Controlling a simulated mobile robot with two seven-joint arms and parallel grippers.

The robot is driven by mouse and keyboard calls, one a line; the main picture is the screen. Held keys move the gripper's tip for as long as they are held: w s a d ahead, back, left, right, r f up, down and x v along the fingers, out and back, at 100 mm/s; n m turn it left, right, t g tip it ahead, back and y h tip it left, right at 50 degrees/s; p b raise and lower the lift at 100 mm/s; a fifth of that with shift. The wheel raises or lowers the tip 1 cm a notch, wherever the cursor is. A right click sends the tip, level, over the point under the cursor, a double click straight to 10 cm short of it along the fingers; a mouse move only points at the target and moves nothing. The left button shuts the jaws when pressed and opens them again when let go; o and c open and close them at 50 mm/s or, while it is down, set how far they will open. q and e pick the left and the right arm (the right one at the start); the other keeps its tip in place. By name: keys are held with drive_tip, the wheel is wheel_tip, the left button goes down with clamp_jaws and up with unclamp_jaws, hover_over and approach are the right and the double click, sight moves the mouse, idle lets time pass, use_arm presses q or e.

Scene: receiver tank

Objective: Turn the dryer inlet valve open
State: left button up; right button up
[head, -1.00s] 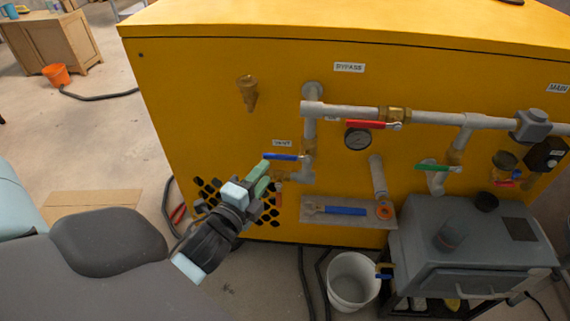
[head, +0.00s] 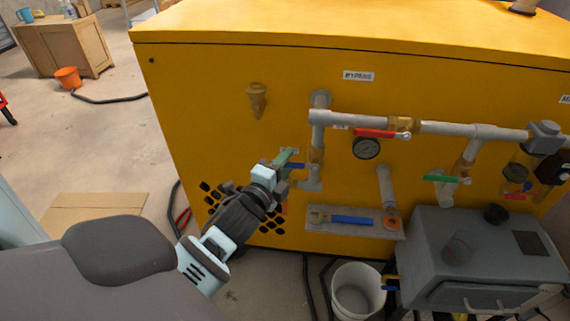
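A valve with a blue lever handle (head: 297,166) sits at the lower end of the left vertical pipe (head: 317,140) on the yellow cabinet. My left gripper (head: 288,158) is at the left end of this blue handle, and its green fingertips overlap the handle in the picture. I cannot tell whether they touch or grip it. A red lever handle (head: 382,133) lies along the horizontal pipe, and a green lever handle (head: 441,179) is on the right branch. I cannot read a label naming the dryer inlet valve. My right gripper is not in view.
A shelf (head: 314,226) below the pipes carries a blue-handled wrench (head: 350,220) and an orange ring (head: 391,222). A white bucket (head: 357,290) and a grey box unit (head: 470,260) stand below. A pressure gauge (head: 366,148) hangs under the red handle.

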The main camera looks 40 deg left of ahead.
use_arm(q)
drive_tip(key=shift+c, duration=0.3)
clamp_jaws()
drive_tip(key=shift+f, duration=0.15)
